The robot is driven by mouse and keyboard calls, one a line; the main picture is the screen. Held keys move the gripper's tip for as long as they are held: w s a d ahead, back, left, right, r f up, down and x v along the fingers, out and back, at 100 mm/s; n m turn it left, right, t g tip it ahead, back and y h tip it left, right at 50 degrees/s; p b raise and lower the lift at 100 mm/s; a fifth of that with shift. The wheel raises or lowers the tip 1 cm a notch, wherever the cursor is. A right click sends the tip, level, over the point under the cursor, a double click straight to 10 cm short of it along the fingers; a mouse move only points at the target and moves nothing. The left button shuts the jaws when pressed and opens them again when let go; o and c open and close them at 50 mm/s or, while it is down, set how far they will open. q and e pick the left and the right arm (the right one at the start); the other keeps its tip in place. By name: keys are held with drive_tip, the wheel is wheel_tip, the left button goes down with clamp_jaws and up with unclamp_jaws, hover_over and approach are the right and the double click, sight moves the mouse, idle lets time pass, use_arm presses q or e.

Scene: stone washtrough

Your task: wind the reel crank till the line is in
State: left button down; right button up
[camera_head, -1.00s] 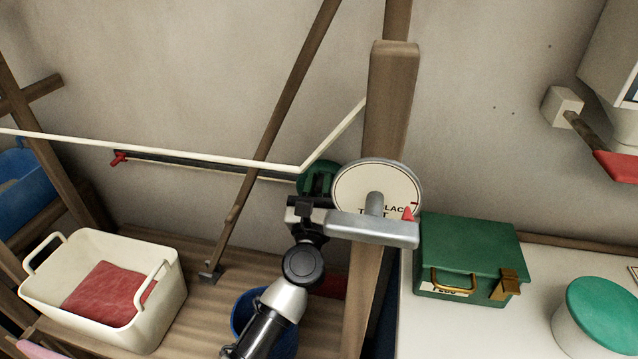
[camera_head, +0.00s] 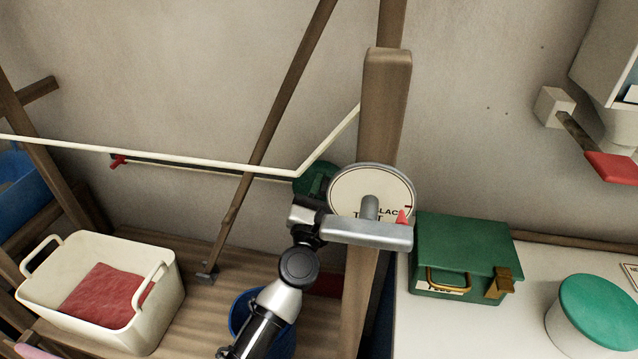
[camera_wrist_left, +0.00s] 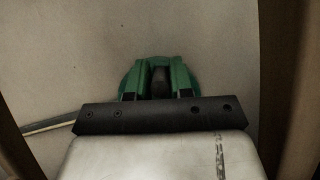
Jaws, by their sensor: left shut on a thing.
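The reel has a round white dial (camera_head: 355,187) with a metal rim, partly readable lettering and a red pointer (camera_head: 402,217). It is at the wooden post (camera_head: 388,100). My left gripper (camera_head: 314,188) is left of the dial, at a green disc (camera_head: 328,172). In the left wrist view its green-sided fingers (camera_wrist_left: 160,82) are shut on a dark knob (camera_wrist_left: 160,84) before the disc. The pale line (camera_head: 200,156) runs in from the left, bends near the gripper and rises to the post. My right gripper is not in view.
A cream tub (camera_head: 150,318) with red cloth stands lower left, a blue bucket (camera_head: 240,310) behind my forearm. A green box (camera_head: 463,245) and green-lidded pot (camera_head: 597,308) stand on the white counter at right. A slanted wooden pole (camera_head: 275,125) stands behind the line.

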use_arm(q)
drive_tip(key=shift+s+d+f+m+g+h+p, duration=0.1)
drive_tip(key=shift+d+f+m+g+h+p, duration=0.25)
drive_tip(key=shift+m, duration=0.6)
drive_tip(key=shift+s+d+f+m+g+h, duration=0.15)
drive_tip(key=shift+d+m+h, duration=0.25)
drive_tip(key=shift+m, duration=0.55)
drive_tip(key=shift+h, duration=0.25)
drive_tip(key=c, duration=1.1)
unclamp_jaws()
drive_tip(key=shift+w, duration=0.1)
drive_tip(key=b+v, duration=0.1)
drive_tip(key=v, duration=0.9)
drive_tip(key=shift+s, duration=0.45)
drive_tip(key=shift+a, duration=0.15)
